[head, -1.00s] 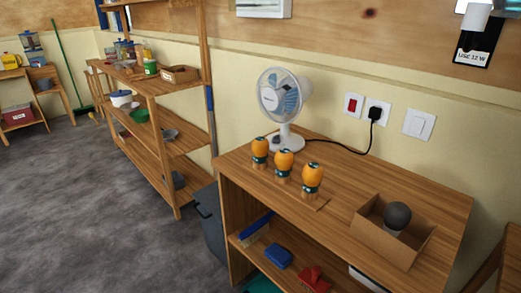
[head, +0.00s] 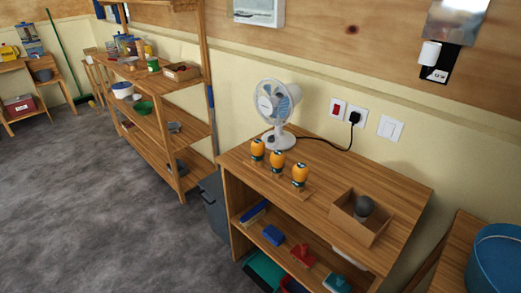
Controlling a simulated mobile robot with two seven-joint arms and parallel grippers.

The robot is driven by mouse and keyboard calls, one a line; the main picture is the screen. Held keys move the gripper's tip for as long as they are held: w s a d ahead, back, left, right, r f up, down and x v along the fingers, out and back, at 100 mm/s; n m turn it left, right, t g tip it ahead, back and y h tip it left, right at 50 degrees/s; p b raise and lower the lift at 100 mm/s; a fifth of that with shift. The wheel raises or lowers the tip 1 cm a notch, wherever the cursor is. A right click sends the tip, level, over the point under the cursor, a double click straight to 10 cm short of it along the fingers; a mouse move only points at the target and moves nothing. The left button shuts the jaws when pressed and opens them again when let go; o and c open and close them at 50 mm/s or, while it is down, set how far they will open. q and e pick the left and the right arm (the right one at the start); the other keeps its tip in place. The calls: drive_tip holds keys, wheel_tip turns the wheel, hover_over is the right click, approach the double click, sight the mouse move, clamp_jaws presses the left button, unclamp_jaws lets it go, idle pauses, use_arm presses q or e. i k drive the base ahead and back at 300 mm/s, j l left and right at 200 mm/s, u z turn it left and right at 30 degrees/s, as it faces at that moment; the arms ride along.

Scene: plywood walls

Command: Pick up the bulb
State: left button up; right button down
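Three orange bulbs stand upright in a row on a thin wooden strip on the table: the left one (head: 257,149), the middle one (head: 277,161) and the right one (head: 300,174). They have dark bases. A dark grey bulb (head: 364,205) sits in an open cardboard box (head: 370,231) on the right part of the table (head: 330,170). A white bulb-like piece (head: 430,53) is on a dark wall plate (head: 452,63) at the upper right. Neither of my grippers is in view.
A white fan (head: 277,105) stands at the table's back, its cord running to a wall socket (head: 355,119). The shelf below holds a blue item (head: 273,235) and a red one (head: 302,256). A blue round container (head: 498,262) stands at the right. Open floor (head: 90,200) lies left.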

sight(257, 147)
drive_tip(key=j+z, duration=0.1)
drive_tip(key=z, duration=1.05)
drive_tip(key=j+z, duration=0.45)
drive_tip(key=i+j+z, duration=0.1)
drive_tip(key=j+z, duration=0.35)
drive_tip(key=k+j+z, duration=0.15)
drive_tip(key=j, duration=0.25)
drive_tip(key=j+z, duration=0.15)
drive_tip(key=j, duration=0.3)
drive_tip(key=k+j, duration=0.1)
drive_tip(key=j, duration=0.2)
drive_tip(key=k+j, duration=0.1)
drive_tip(key=j, duration=0.2)
